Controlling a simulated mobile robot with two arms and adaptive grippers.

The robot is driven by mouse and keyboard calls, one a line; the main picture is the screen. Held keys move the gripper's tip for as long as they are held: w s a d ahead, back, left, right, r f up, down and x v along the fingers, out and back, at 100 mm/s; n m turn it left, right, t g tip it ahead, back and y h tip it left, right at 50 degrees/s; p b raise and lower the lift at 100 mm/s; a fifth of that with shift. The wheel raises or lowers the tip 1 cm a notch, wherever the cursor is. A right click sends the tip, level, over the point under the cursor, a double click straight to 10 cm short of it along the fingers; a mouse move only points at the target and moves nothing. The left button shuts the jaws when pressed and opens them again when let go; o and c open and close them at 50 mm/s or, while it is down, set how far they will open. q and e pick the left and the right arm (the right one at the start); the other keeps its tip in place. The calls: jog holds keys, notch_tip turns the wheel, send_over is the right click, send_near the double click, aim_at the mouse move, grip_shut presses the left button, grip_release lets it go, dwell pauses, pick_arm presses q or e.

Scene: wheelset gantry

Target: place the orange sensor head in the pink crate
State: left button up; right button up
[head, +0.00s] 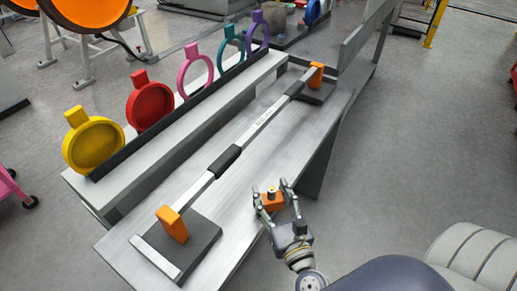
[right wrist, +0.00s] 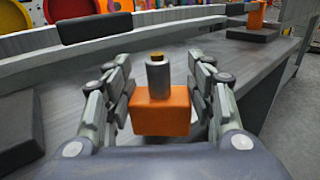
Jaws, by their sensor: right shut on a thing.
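The orange sensor head (head: 271,201) is a small orange block with a grey cylinder on top. It is upright between the fingers of my right gripper (head: 271,187), near the right edge of the grey bench. In the right wrist view the sensor head (right wrist: 160,110) sits centred, with a finger of my right gripper (right wrist: 160,72) on each side. My right gripper is shut on it. No pink crate can be made out in these frames. My left gripper is not in view.
A long bar gauge (head: 265,122) lies along the bench (head: 232,226) between orange-topped blocks (head: 172,224). Behind it a raised rail carries coloured rings (head: 150,103). Something pink on castors (head: 10,188) shows at the left edge.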

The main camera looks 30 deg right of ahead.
jog(key=w+p, duration=0.1)
jog(key=w, duration=0.2)
jog(key=w+d+p, duration=0.1)
jog(key=w, duration=0.3)
jog(key=w+p, duration=0.1)
jog(key=w, duration=0.3)
jog(key=shift+d+r, duration=0.15)
jog(key=shift+d, duration=0.05)
jog(key=shift+w+d, duration=0.15)
jog(key=shift+w, duration=0.35)
jog(key=w, duration=0.2)
jog(key=w+p, duration=0.1)
jog(key=shift+w+d, duration=0.2)
jog(key=shift+w, duration=0.2)
jog(key=shift+f+b, duration=0.3)
jog(key=shift+f, duration=0.6)
jog(key=shift+s, duration=0.1)
jog(key=shift+s+r, duration=0.1)
